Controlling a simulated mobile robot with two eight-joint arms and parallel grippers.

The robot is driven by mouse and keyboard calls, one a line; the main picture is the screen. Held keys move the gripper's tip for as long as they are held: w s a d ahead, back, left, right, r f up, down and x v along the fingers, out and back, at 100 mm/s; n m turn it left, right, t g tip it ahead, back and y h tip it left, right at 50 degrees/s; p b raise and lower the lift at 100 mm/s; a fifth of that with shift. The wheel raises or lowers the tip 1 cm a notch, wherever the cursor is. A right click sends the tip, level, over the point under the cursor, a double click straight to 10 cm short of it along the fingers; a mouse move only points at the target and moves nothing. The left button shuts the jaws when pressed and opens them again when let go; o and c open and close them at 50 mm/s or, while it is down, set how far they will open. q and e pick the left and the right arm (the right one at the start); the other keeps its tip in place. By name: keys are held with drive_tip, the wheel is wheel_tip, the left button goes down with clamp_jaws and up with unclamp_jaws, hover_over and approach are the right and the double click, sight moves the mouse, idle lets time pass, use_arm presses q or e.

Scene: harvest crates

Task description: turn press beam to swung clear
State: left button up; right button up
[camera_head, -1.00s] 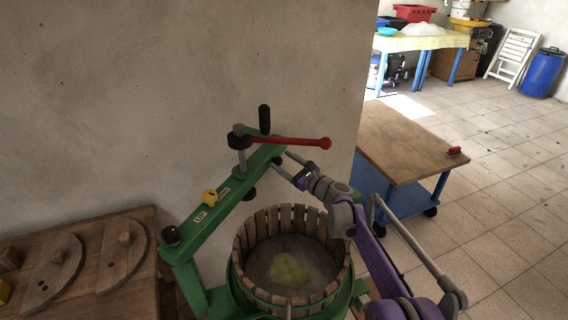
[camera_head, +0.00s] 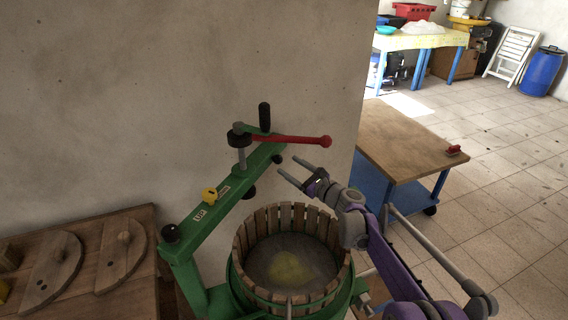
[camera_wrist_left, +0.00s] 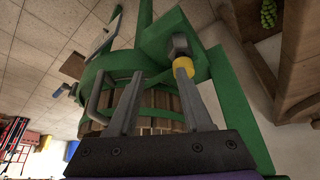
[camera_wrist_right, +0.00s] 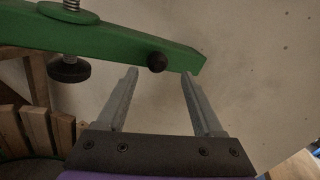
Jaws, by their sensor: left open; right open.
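The green press beam (camera_head: 225,188) runs from the post at lower left to a free end at upper right, swung off behind the basket's opening. It carries a red-handled lever (camera_head: 290,140), a black upright grip and a screw. My right gripper (camera_head: 287,170) is open and empty, apart from the beam's free end. In the right wrist view, the beam (camera_wrist_right: 110,38) with a black knob (camera_wrist_right: 157,62) lies beyond the open fingers. The slatted basket (camera_head: 244,243) holds yellowish pulp. My left gripper (camera_wrist_left: 155,85) shows in its wrist view, open, with the green press frame and basket beyond its fingers.
A wooden table (camera_head: 140,213) with two half-round boards stands at left. A wheeled cart (camera_head: 400,140) with a wooden top stands at right. A wall is close behind the beam. The tiled floor at right is open.

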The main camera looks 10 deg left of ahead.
drive_tip(key=v, duration=0.6)
drive_tip(key=shift+d, duration=0.35)
drive_tip(key=shift+s+r, duration=0.1)
drive_tip(key=shift+s, duration=0.05)
